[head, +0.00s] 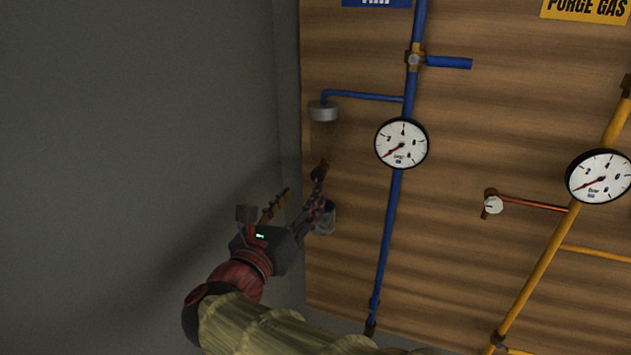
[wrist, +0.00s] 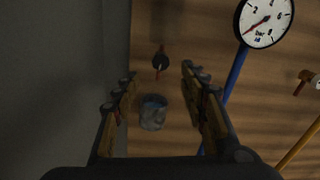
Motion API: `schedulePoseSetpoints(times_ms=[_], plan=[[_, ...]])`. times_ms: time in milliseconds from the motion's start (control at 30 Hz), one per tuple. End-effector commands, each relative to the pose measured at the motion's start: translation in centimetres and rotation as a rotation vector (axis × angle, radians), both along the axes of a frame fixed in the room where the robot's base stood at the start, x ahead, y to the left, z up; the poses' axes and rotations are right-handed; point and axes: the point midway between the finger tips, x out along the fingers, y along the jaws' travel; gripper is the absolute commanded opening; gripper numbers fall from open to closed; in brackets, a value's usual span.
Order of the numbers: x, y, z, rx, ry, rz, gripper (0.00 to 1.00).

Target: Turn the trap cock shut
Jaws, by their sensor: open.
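The trap cock (wrist: 159,61) is a small dark round body with a thin red lever, which points roughly downward in the wrist view. In the head view the cock (head: 321,168) is small and dark, below the grey-capped trap (head: 323,112) on the blue branch pipe, and my fingers partly hide it. My gripper (head: 302,188) is open, with its fingers pointing up toward the board. In the wrist view the cock and lever appear between the fingertips (wrist: 160,73). I cannot tell whether a finger touches the lever.
A small cup (wrist: 153,112) sits below the cock, and it shows behind my finger in the head view (head: 325,218). The blue main pipe (head: 390,225) and a gauge (head: 401,143) stand to the right. A grey wall (head: 150,120) is close on the left.

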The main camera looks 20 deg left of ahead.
Motion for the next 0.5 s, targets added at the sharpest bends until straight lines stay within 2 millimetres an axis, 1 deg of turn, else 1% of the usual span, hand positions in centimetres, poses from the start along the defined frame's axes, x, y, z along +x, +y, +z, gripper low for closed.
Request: schedulePoseSetpoints(times_ms=[100, 300, 400, 500], plan=[[1.9, -0.3, 0.0, -0.001, 0.001, -0.004, 0.43], [4.9, -0.5, 0.0, 0.002, 0.002, -0.003, 0.43], [5.9, -0.6, 0.1, 0.002, 0.001, -0.002, 0.43], [6.6, -0.6, 0.0, 0.003, 0.003, -0.002, 0.43]])
